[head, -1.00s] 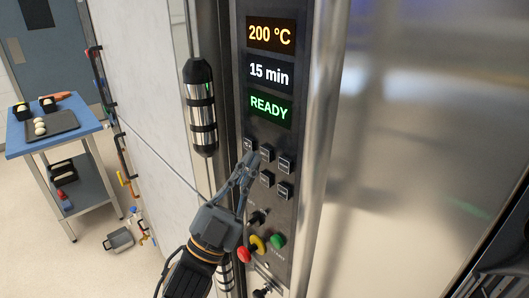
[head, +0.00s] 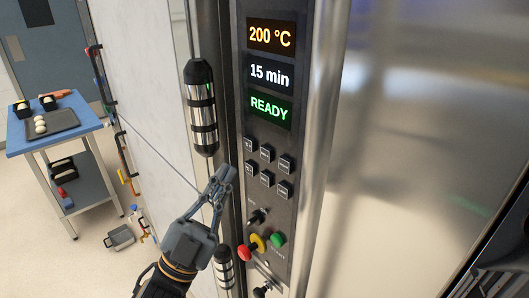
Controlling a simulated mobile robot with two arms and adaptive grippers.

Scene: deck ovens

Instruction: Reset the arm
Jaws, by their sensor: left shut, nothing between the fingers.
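My left gripper (head: 222,174) is shut and empty. It is in front of the oven's left edge, left of the lower button rows, and appears apart from them. The oven control panel (head: 240,70) shows 200 °C, 15 min and a green READY. Several black buttons (head: 267,153) sit below the displays. Lower down are a black knob (head: 257,216), a green START button (head: 278,240), a yellow knob (head: 258,243) and a red button (head: 243,253). My right gripper is not in view.
A vertical door handle (head: 201,105) stands left of the panel. A smooth steel surface (head: 420,130) fills the right. A blue-topped cart (head: 85,122) with a dark tray (head: 65,121) of pale balls stands at the far left. A grey bin (head: 120,238) lies on the floor.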

